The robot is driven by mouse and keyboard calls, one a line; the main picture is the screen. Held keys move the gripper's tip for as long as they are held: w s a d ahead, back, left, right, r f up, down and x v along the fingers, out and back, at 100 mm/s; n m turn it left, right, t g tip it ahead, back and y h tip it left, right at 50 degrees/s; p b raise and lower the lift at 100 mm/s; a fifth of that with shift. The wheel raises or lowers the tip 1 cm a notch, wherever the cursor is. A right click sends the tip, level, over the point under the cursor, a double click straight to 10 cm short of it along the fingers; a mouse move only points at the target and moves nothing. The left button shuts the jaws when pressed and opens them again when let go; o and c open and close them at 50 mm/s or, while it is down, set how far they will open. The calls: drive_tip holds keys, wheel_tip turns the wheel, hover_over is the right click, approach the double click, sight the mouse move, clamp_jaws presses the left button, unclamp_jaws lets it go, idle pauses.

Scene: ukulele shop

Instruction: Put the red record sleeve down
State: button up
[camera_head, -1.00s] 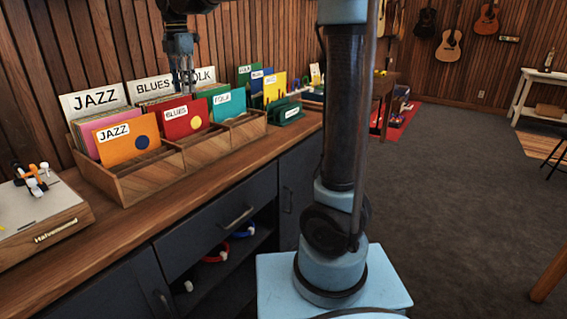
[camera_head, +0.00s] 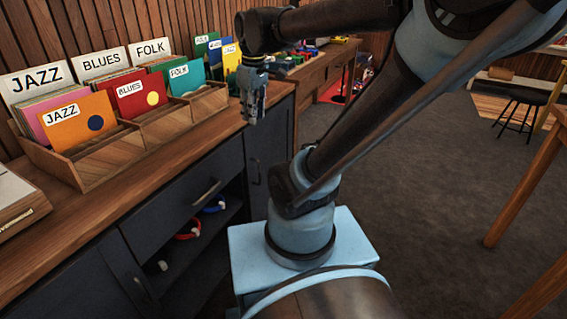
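The red record sleeve (camera_head: 142,94), with a BLUES label and a yellow dot, stands leaning back in the middle compartment of the wooden record crate (camera_head: 88,178), in front of the BLUES divider card. My gripper (camera_head: 252,117) points down to the right of the crate, near the counter's right end, well apart from the red sleeve. No sleeve shows in it. Its fingers are small and seen edge-on, so I cannot tell how far apart they are.
An orange JAZZ sleeve (camera_head: 78,119) stands in the left compartment and a teal FOLK sleeve (camera_head: 186,79) in the right one. More sleeves stand behind my gripper. A record player (camera_head: 14,208) sits at the counter's left end. Open carpet (camera_head: 420,190) lies to the right.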

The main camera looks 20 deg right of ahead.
drive_tip(key=s+d+f+m, duration=0.3)
drive_tip(key=s+f+m, duration=0.1)
drive_tip(key=f, duration=0.3)
drive_tip(key=s+d+f+m, duration=0.4)
drive_tip(key=s+f, duration=0.2)
drive_tip(key=shift+f+m+t, duration=0.3)
drive_tip(key=shift+f+m, duration=0.05)
drive_tip(key=shift+m, duration=0.05)
drive_tip(key=shift+d, duration=0.1)
drive_tip(key=shift+w+f, duration=0.2)
drive_tip(key=shift+w, duration=0.3)
